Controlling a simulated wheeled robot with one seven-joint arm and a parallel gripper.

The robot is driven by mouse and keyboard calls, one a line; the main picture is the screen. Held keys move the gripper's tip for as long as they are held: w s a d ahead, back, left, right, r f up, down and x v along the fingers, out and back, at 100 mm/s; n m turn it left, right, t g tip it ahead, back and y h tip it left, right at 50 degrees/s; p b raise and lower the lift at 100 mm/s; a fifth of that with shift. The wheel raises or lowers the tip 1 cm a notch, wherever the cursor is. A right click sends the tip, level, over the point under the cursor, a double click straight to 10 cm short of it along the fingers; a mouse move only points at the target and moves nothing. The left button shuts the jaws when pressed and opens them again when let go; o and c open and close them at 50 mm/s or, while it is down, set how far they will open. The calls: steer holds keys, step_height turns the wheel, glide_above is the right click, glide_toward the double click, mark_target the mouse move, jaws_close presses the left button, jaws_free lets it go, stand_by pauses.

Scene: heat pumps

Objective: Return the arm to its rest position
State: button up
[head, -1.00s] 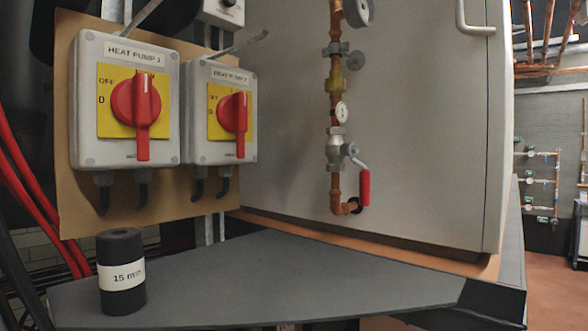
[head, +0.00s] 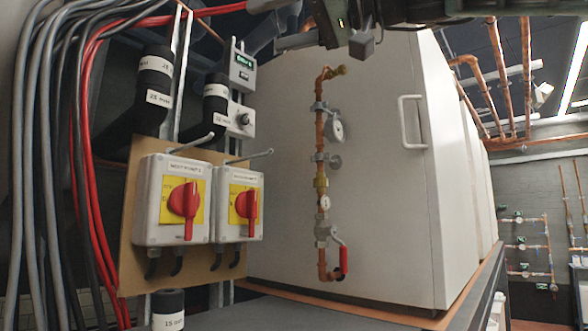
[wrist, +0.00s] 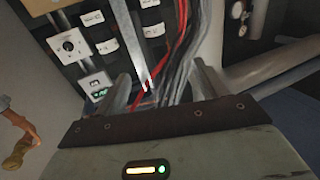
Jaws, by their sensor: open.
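My gripper (wrist: 162,88) shows in the wrist view with its two metal fingers spread apart and nothing between them. Behind the fingers are red and grey cables and a metal strut. In the head view, part of my arm and gripper (head: 328,42) crosses the top edge, in front of and above the pale cabinet (head: 375,190). It appears clear of the pipe and the switches. The rest of the arm is cut off by the frame.
Two red-handled switches (head: 186,203) (head: 247,205) are on a brown board at left, both handles vertical. A copper pipe (head: 320,150) with gauges and a red lever (head: 344,262) runs down the cabinet. A black 15 mm roll (head: 168,300) stands on the dark shelf (head: 290,314).

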steer(key=w+a+f+m+h, duration=0.1)
steer(key=w+a+f+h, duration=0.1)
steer(key=f, duration=0.6)
steer(key=w+a+f+m+h, duration=0.1)
steer(key=a+f+m+h, duration=0.1)
steer(key=f, duration=0.7)
steer(key=s+d+f+m+g+h, duration=0.1)
steer(key=s+f+h, duration=0.15)
steer(key=f, duration=0.85)
steer(key=s+d+f+m+g+h, duration=0.1)
steer(key=f+g+h, duration=0.15)
steer(key=f, duration=0.85)
steer(key=s+d+f+g+h, duration=0.1)
steer(key=s+d+f+h, duration=0.1)
steer(key=s+d+f, duration=0.3)
steer(key=s+d+f+h, duration=0.3)
steer(key=s+d+f, duration=0.2)
steer(key=f, duration=0.7)
steer(key=s+d+f+m+g+h, duration=0.1)
steer(key=s+d+f+h, duration=0.1)
steer(key=s+d+f, duration=0.4)
step_height(320, 180, down, 4)
steer(key=shift+d+r+g, duration=0.25)
steer(key=shift+d+g, duration=0.1)
steer(key=shift+d, duration=0.75)
